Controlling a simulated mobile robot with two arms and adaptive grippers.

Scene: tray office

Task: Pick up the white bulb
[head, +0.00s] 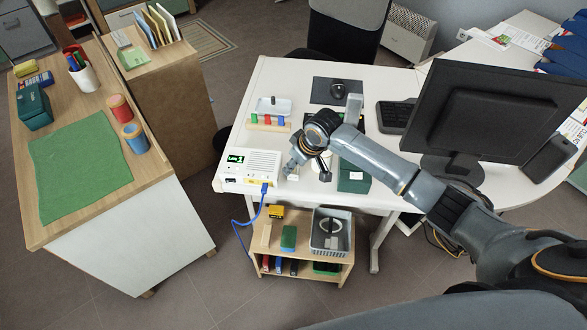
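My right arm reaches in from the right over the white desk (262,95). Its gripper (297,166) points down near the desk's front edge, just right of the white box with a green display (250,165). The fingers are small and partly covered by the wrist, so I cannot tell whether they are open or shut. A small pale patch shows at the fingertips; I cannot tell whether it is the white bulb. I cannot make out the bulb clearly anywhere else. My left gripper is not in view.
A dark green box (354,176) stands right of the gripper. Behind are a peg rack (268,124), a mouse (337,90) and a monitor (490,115). A blue cable (262,200) hangs from the white box. Below is a low shelf (300,262) with a grey basket (331,232).

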